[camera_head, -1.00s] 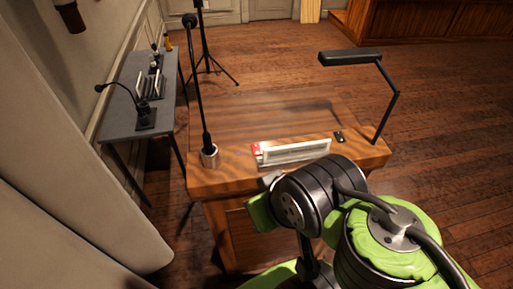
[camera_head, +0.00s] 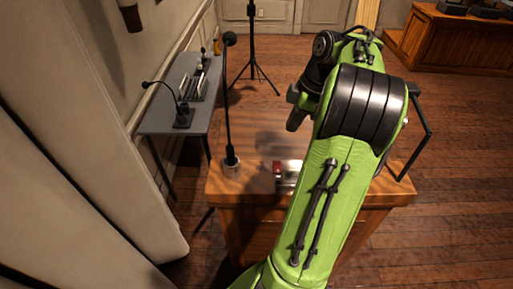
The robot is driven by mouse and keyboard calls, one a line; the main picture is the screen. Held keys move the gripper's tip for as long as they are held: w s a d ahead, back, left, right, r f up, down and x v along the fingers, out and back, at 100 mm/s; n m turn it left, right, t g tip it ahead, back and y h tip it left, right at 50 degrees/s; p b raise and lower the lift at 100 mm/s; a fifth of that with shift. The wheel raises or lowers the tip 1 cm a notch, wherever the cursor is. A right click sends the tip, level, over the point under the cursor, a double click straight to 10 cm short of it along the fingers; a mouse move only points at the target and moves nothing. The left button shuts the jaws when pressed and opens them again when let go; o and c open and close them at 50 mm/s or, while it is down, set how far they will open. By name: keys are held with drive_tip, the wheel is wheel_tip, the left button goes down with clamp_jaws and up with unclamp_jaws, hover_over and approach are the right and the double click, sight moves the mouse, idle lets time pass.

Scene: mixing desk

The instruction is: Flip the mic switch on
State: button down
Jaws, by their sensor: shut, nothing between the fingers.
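A tall gooseneck microphone (camera_head: 227,100) stands upright on the wooden desk (camera_head: 225,187), at its left end, with a round silver base (camera_head: 231,166). A second, shorter gooseneck microphone with a black base (camera_head: 183,119) stands on the grey side table (camera_head: 160,122). No switch can be made out on either at this size. My gripper (camera_head: 294,124) is small and dark, shut and empty. It points down over the desk, to the right of the tall microphone and apart from it.
A red and white item (camera_head: 278,168) lies on the desk, mostly hidden by my green arm. A thin black lamp arm (camera_head: 424,120) shows at the right. Fader-like gear (camera_head: 198,85) sits on the side table. A tripod stand (camera_head: 252,50) is behind the desk.

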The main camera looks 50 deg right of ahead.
drive_tip(key=shift+s+d, duration=0.1)
drive_tip(key=shift+s, duration=0.1)
drive_tip(key=b, duration=0.4)
approach(276, 162)
drive_tip(key=x, duration=0.5)
drive_tip(key=shift+f, duration=0.55)
drive_tip(key=shift+p, duration=0.4)
